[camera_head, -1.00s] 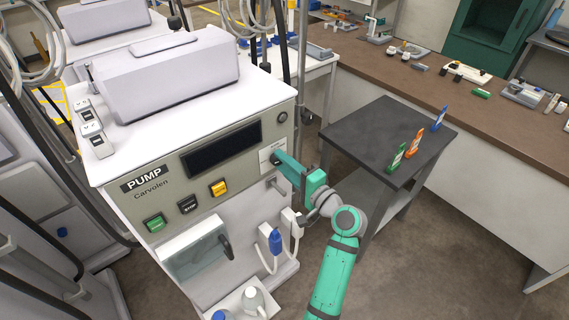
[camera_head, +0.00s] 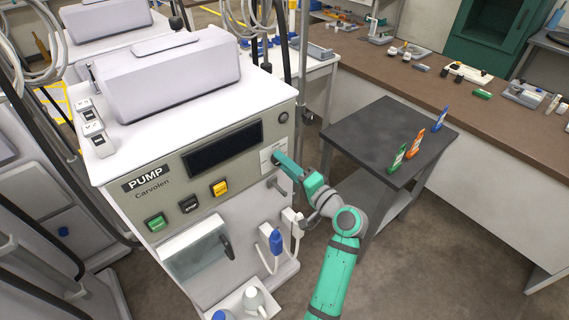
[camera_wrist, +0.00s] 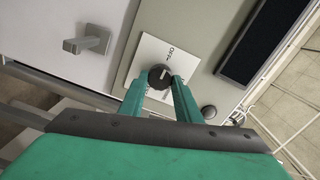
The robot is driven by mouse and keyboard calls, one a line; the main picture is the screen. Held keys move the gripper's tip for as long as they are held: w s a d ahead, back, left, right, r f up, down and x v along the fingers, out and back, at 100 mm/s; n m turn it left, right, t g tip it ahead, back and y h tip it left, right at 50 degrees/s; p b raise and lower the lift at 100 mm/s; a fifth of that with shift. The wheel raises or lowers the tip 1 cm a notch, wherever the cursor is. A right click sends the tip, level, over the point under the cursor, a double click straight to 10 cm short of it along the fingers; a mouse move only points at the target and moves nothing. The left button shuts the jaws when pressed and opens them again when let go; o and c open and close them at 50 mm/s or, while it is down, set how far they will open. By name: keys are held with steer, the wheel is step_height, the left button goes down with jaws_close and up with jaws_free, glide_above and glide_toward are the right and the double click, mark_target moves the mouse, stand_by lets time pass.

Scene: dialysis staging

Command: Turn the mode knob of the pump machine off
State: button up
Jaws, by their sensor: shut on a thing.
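The pump machine (camera_head: 215,213) is a pale cabinet with a dark display and a PUMP label on its front. In the wrist view, its mode knob (camera_wrist: 159,76) is a round black knob with a light pointer line, on a white label plate (camera_wrist: 150,50) with printing. My gripper (camera_wrist: 160,84) is at the knob, with one teal finger on each side, shut on it. In the head view, my gripper (camera_head: 276,158) reaches the right part of the front panel and hides the knob.
Green, black and yellow buttons (camera_head: 219,188) sit left of the knob. A grey lever-like handle (camera_wrist: 88,40) sticks out near the plate. A dark side table (camera_head: 365,135) with several coloured packets stands right of my arm. A pole stands behind the machine's right edge.

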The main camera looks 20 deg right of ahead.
steer(key=o, duration=1.1)
steer(key=shift+c, duration=0.2)
steer(key=shift+w, duration=0.1)
steer(key=shift+d, duration=0.1)
steer(key=v, duration=1)
steer(key=shift+s, duration=0.4)
